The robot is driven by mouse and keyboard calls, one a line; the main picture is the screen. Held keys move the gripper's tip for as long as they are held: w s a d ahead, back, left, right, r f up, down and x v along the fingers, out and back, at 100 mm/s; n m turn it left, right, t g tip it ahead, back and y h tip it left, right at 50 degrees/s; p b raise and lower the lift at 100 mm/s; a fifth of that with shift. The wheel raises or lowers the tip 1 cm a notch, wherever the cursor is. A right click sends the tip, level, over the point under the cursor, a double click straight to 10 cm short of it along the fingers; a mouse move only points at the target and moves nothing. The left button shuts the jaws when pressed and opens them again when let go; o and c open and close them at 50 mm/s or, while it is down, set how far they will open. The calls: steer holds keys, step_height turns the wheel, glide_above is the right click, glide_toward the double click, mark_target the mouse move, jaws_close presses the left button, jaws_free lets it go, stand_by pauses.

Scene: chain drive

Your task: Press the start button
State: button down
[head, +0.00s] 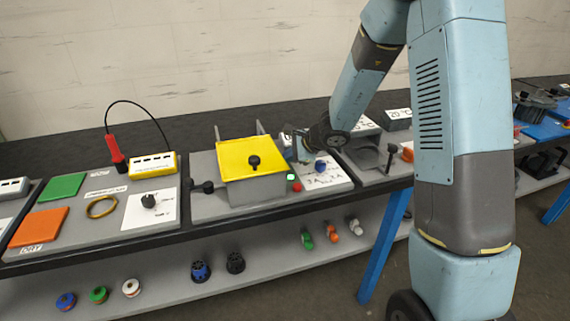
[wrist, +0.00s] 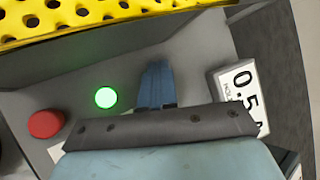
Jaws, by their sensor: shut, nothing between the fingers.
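A round green button (wrist: 106,97) glows brightly on a grey panel in the wrist view; no label on it can be read. A red button (wrist: 46,124) sits to its left. In the head view the green button (head: 290,177) and the red one (head: 297,187) are small, at the right side of the yellow-topped unit (head: 245,150). My gripper (wrist: 156,68) is shut and empty, its blue fingers to the right of the green button and apart from it in the picture. In the head view my gripper (head: 303,156) is above the panel near the buttons.
A display reading 0.5 (wrist: 240,95) stands right of my fingers. A perforated yellow cover (wrist: 90,15) runs along the top of the wrist view. A blue knob (head: 320,167) sits on a white plate right of the buttons. The lower shelf holds several small coloured parts.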

steer(key=shift+r, duration=0.95)
steer(key=shift+r, duration=2.5)
